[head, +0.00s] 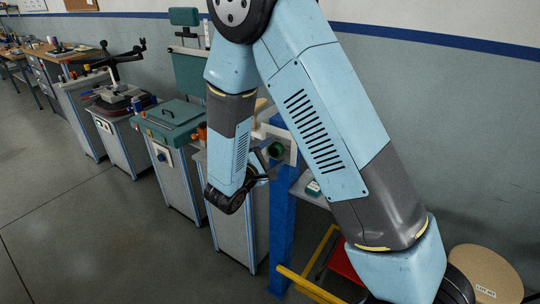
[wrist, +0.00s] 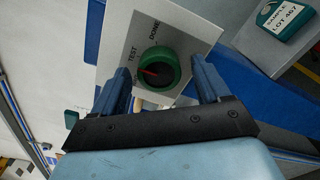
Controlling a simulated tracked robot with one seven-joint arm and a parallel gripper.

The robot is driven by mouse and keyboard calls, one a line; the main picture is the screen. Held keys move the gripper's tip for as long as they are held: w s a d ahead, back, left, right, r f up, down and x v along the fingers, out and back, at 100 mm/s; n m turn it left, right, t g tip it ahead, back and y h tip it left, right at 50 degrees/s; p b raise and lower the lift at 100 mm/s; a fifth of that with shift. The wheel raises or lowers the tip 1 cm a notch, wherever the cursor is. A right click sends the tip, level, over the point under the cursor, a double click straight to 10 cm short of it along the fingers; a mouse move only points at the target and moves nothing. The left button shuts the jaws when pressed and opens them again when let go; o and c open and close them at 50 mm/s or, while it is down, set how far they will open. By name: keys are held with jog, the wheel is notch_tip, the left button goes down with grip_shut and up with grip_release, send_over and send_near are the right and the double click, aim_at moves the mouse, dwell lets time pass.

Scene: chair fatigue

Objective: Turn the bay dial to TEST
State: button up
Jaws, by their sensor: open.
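The bay dial (wrist: 158,66) is a round green knob with a dark face and a red pointer, on a pale panel (wrist: 185,35). The panel is lettered TEST and DONE. The red pointer points left in the wrist view, near the TEST lettering; I cannot tell whether it lines up exactly. My gripper (wrist: 162,78) is open, one finger on each side of the dial in that view, with gaps showing. I cannot tell how far the fingertips are from the panel. In the head view the green dial (head: 276,150) shows beside my gripper (head: 262,167), partly hidden by my arm.
A blue post (head: 283,225) stands below the panel. A yellow rail (head: 308,284) and a red seat (head: 345,262) are at lower right. A teal box marked SAMPLE LOT 407 (wrist: 286,18) lies near the panel. Several work cabinets line the wall; the floor (head: 70,215) at left is clear.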

jog(key=v, duration=1.3)
jog(key=shift+s+a, duration=0.25)
jog(key=s+d+r+m+g, duration=0.2)
jog(key=d+r+m+g, duration=0.35)
jog(key=d, duration=0.45)
jog(key=s+d+r+m+g, duration=0.2)
jog(key=d+r+m+g, duration=0.4)
jog(key=d, duration=0.5)
jog(key=s+d+r+m+t+y, duration=0.3)
jog(key=s+d+r+m+y, duration=0.2)
jog(key=s+r+y, duration=0.5)
jog(key=shift+s+d+m+y, duration=0.35)
jog(key=shift+y, duration=0.15)
jog(key=shift+r, duration=0.15)
